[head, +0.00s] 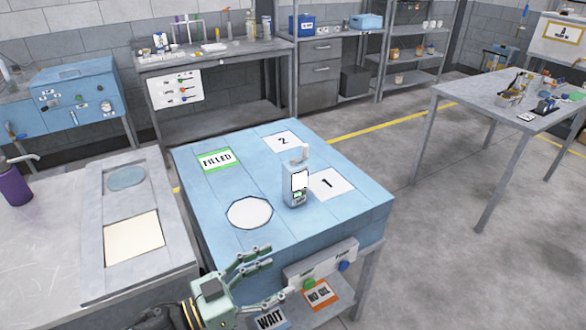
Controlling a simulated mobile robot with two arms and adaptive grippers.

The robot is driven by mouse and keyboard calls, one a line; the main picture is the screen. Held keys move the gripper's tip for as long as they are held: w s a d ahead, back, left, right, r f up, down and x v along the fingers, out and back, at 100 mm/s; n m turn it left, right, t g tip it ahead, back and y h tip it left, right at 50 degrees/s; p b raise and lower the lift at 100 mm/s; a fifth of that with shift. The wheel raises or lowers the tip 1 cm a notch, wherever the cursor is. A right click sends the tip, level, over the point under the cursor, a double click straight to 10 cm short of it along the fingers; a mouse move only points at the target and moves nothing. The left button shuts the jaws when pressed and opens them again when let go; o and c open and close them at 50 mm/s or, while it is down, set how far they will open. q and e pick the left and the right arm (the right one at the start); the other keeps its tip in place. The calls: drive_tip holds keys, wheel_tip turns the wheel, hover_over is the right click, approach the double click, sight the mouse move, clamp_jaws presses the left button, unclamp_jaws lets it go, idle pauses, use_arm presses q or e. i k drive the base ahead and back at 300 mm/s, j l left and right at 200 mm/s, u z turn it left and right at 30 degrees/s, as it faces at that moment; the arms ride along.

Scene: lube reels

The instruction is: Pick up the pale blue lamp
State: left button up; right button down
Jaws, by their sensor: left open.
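I cannot make out a thing that is clearly a pale blue lamp. A round blue piece (343,266) sits at the right end of a light grey panel on the blue table's front, and a green one (307,273) sits left of it; I cannot tell whether either is a lamp. My left gripper (274,273) is open and empty at the table's front edge, left of that panel, fingers pointing right. My right gripper is out of view.
The pale blue table (215,205) holds a grey can-like device (297,186), a white round plate (249,212) and marked sheets, including FILLED (217,160). WAIT (270,319) and NO OIL (322,294) signs lie below. A cluttered grey table (455,92) stands right; floor between is clear.

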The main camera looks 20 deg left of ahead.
sight(294, 178)
drive_tip(key=i+j, duration=0.25)
drive_tip(key=i, duration=0.2)
drive_tip(key=i+j, duration=0.25)
drive_tip(key=i, duration=0.25)
